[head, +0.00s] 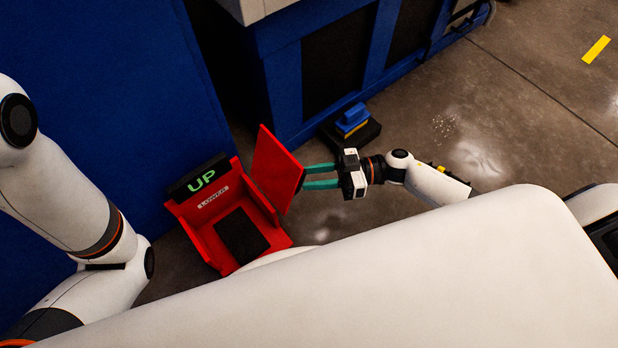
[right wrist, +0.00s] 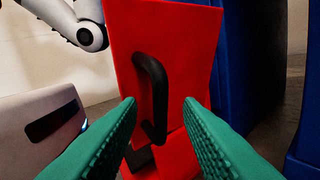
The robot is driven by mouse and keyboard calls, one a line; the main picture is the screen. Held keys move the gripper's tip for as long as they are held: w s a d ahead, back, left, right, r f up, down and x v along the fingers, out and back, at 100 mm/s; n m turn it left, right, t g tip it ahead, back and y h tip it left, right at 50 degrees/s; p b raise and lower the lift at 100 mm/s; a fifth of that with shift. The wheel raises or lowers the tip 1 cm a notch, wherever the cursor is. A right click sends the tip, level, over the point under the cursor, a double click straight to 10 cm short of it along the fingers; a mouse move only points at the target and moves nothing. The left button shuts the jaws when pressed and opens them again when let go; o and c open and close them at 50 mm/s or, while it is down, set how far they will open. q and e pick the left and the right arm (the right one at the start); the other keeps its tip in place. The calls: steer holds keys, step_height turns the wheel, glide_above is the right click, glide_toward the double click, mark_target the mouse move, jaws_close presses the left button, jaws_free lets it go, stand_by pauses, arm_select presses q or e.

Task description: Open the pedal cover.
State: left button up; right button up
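The red pedal box (head: 207,233) stands on the floor, with a green "UP" sign and a "LOWER" label. Its red cover (head: 274,168) stands swung up at the box's right side, so the dark pedal (head: 241,236) inside shows. In the right wrist view, the cover (right wrist: 183,45) faces me with its black bar handle (right wrist: 151,95). My right gripper (head: 305,178) has teal fingers pointing at the cover's outer face. The fingers are spread, and the handle appears between them without visible contact. My left arm shows at the left of the head view, but its gripper is out of sight.
A blue panel (head: 95,110) rises behind and left of the box. A blue frame (head: 275,80) with dark panels stands behind the cover. A dark block with a blue top (head: 352,118) sits on the floor beside it. Open concrete floor (head: 520,120) lies to the right.

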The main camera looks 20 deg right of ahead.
steer(key=shift+w+a, duration=0.15)
steer(key=shift+a, duration=0.5)
